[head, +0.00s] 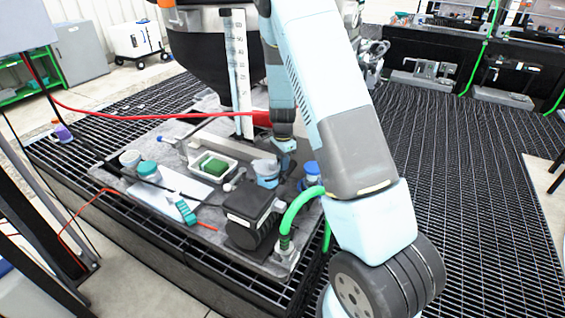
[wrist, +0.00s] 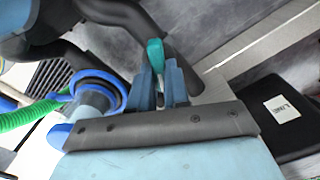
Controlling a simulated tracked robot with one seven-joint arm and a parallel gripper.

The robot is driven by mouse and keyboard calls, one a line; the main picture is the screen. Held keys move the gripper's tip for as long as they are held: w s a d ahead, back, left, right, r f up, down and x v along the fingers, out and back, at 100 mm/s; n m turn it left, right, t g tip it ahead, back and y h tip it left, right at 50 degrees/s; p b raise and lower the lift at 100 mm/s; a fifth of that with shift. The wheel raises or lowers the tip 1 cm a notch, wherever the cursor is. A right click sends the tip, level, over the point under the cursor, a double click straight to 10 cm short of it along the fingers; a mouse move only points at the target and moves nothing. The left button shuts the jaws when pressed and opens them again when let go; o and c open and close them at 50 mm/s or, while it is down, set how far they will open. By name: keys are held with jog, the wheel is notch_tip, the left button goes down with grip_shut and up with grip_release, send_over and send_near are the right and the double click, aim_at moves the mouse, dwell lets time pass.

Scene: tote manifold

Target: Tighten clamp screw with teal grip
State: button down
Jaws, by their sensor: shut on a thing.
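In the wrist view, the teal grip (wrist: 155,52) of the clamp screw stands up between the two blue fingers of my gripper (wrist: 160,78). The fingers are closed on it, with its rounded end showing beyond the tips. The screw's lower part is hidden by the fingers and the gripper body. A blue ring clamp (wrist: 98,90) around a pale pipe fitting sits just left of the fingers. In the head view my arm reaches down over the bench, and the teal grip cannot be made out there.
A green hose (head: 293,213) runs close beside my arm. The bench (head: 128,190) holds a black labelled box (head: 253,222), a white tray (head: 229,181) with a green sponge, and a teal-lidded jar (head: 147,169). A tall white scale (head: 238,75) stands behind. A red hose (head: 150,117) crosses the back.

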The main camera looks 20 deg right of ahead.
jog(key=m, duration=0.6)
jog(key=shift+s, duration=0.1)
jog(key=m, duration=0.5)
jog(key=shift+a+m, duration=0.15)
jog(key=shift+m, duration=0.25)
jog(key=c, duration=1.1)
grip_release()
jog(key=shift+s, duration=0.15)
notch_tip(320, 180, up, 14)
jog(key=shift+f, duration=0.15)
